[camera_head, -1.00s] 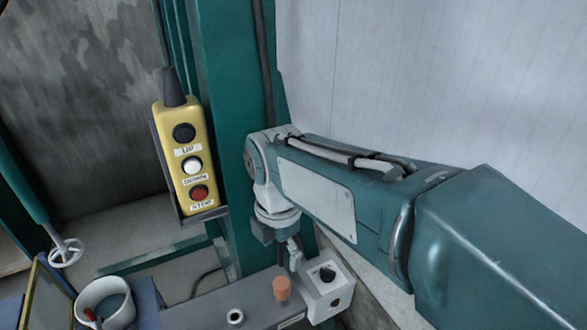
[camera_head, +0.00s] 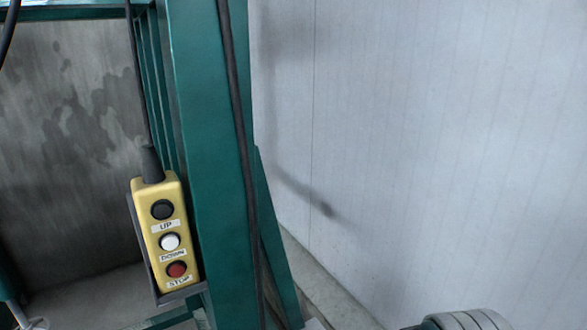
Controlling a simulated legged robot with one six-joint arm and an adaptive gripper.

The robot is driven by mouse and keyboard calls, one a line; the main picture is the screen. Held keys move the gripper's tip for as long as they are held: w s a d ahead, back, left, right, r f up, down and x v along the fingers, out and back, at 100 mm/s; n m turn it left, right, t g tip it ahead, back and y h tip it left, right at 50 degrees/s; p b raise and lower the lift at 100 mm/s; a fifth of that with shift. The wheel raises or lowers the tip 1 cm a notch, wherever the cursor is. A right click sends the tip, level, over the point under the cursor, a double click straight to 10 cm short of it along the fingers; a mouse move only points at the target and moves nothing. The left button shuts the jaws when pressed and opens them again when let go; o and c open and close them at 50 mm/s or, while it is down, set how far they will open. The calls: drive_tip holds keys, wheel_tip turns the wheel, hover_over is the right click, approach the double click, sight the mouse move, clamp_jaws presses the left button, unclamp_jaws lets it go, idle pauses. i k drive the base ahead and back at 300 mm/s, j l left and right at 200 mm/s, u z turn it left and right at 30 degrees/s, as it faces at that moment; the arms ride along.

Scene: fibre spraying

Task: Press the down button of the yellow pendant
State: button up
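The yellow pendant (camera_head: 164,235) hangs upright, slightly tilted, in a dark holder at the left side of the green post. It has a black button labelled UP (camera_head: 161,209) at the top. The white button labelled DOWN (camera_head: 169,242) is in the middle. The red button labelled STOP (camera_head: 177,269) is at the bottom. All three buttons are uncovered. My gripper is out of view; only a rounded grey part, seemingly of my arm, shows at the bottom right edge, well apart from the pendant.
The green post (camera_head: 210,150) stands right beside the pendant, with a black cable (camera_head: 240,150) running down it. A pale panelled wall (camera_head: 420,150) fills the right. A stained grey wall (camera_head: 70,130) is behind at left. The space before the pendant looks clear.

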sight(170, 242)
drive_tip(key=u, duration=1.4)
